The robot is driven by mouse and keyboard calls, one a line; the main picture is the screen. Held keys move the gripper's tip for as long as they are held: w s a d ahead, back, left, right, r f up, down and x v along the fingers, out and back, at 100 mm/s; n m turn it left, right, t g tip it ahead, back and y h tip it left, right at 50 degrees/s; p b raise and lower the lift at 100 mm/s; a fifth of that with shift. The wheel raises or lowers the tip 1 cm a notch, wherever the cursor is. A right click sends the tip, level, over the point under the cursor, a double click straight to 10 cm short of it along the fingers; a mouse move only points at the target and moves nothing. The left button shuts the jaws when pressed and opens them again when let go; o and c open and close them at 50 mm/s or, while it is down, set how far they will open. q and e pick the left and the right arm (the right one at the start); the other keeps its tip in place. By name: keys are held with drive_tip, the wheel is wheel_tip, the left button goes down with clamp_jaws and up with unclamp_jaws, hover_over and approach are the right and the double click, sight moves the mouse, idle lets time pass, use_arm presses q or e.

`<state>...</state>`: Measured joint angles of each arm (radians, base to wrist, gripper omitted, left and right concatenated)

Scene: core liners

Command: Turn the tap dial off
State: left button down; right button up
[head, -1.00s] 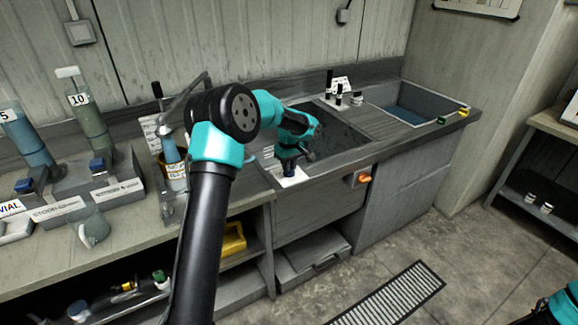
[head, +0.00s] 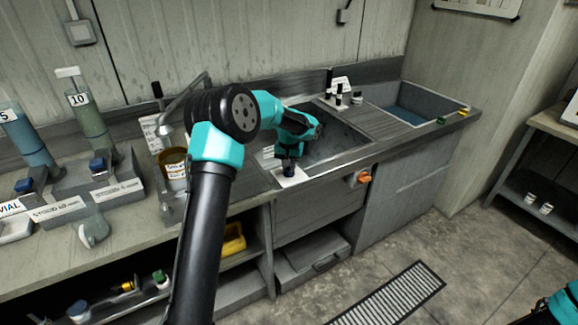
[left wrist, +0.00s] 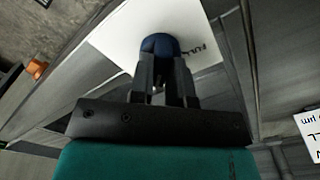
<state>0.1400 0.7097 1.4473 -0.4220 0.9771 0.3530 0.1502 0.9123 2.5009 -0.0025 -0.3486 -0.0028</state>
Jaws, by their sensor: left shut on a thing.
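A dark blue tap dial (left wrist: 158,43) sits on a white plate (left wrist: 118,48) with partly hidden lettering in the left wrist view. In the head view the dial (head: 289,171) and its plate (head: 297,179) are at the front edge of the sink counter. My left gripper (left wrist: 163,70) is shut on the dial, its fingers hiding part of it; it also shows from above in the head view (head: 288,163). The tap's curved grey spout (head: 183,98) is left of my arm, above a brown labelled container (head: 174,165). No stream shows between them.
A dark sink basin (head: 340,142) lies behind the gripper, with small bottles (head: 341,96) on its back rim. An orange knob (head: 364,177) is on the cabinet front to the right. Labelled cylinders (head: 90,125) stand at left. The floor in front is open.

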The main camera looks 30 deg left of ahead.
use_arm(q)
drive_tip(key=shift+m, duration=0.6)
drive_tip(key=c, duration=1.1)
unclamp_jaws()
wheel_tip(320, 180, up, 17)
drive_tip(key=shift+r, duration=0.2)
